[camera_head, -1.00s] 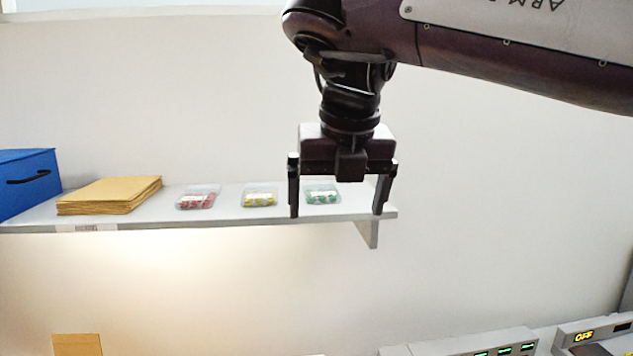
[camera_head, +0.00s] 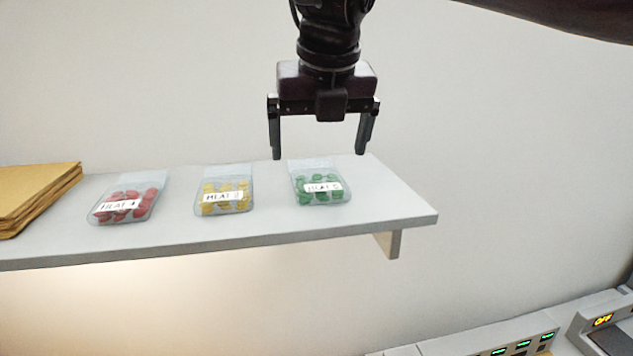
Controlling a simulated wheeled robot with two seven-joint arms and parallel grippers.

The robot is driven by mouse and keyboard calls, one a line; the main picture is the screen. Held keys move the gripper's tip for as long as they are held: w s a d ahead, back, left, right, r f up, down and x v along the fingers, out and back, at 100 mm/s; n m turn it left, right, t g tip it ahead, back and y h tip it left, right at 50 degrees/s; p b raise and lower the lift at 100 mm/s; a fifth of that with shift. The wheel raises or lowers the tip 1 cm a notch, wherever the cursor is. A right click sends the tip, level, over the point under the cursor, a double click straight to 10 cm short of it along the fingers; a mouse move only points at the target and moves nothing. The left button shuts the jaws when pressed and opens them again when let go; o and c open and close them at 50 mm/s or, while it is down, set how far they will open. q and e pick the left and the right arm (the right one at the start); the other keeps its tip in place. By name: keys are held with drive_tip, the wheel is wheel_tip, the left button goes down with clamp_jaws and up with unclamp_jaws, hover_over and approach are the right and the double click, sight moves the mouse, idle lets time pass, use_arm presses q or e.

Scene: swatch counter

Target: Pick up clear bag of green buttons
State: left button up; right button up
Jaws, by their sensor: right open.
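The clear bag of green buttons (camera_head: 319,195) lies flat on the shelf, the rightmost of three bags, with a white label across it. My right gripper (camera_head: 319,155) points down with its fingers spread, open and empty. In the picture it is just above the bag's upper edge; I see no contact. My left gripper is not in view.
A clear bag of yellow buttons (camera_head: 224,207) and one of red buttons (camera_head: 124,211) lie to the left on the shelf (camera_head: 275,226). A stack of tan envelopes (camera_head: 38,192) lies at far left. The shelf is bare right of the green bag. Panels with lit displays (camera_head: 520,345) stand below right.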

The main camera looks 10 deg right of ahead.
sight(315, 171)
drive_tip(key=shift+w+f, duration=0.3)
drive_tip(key=shift+f, duration=0.25)
drive_tip(key=x, duration=0.3)
drive_tip(key=shift+w+f+p, duration=0.15)
drive_tip(key=shift+w+p, duration=0.2)
drive_tip(key=shift+w, duration=0.2)
drive_tip(key=shift+w+f, duration=0.3)
drive_tip(key=shift+f, duration=0.15)
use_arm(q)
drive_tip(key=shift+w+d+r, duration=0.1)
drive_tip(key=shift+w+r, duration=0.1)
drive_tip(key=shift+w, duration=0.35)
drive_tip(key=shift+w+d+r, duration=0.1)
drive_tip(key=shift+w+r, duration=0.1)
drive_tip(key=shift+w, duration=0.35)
use_arm(e)
drive_tip(key=shift+s, duration=0.15)
drive_tip(key=shift+s+r, duration=0.1)
drive_tip(key=c, duration=1.1)
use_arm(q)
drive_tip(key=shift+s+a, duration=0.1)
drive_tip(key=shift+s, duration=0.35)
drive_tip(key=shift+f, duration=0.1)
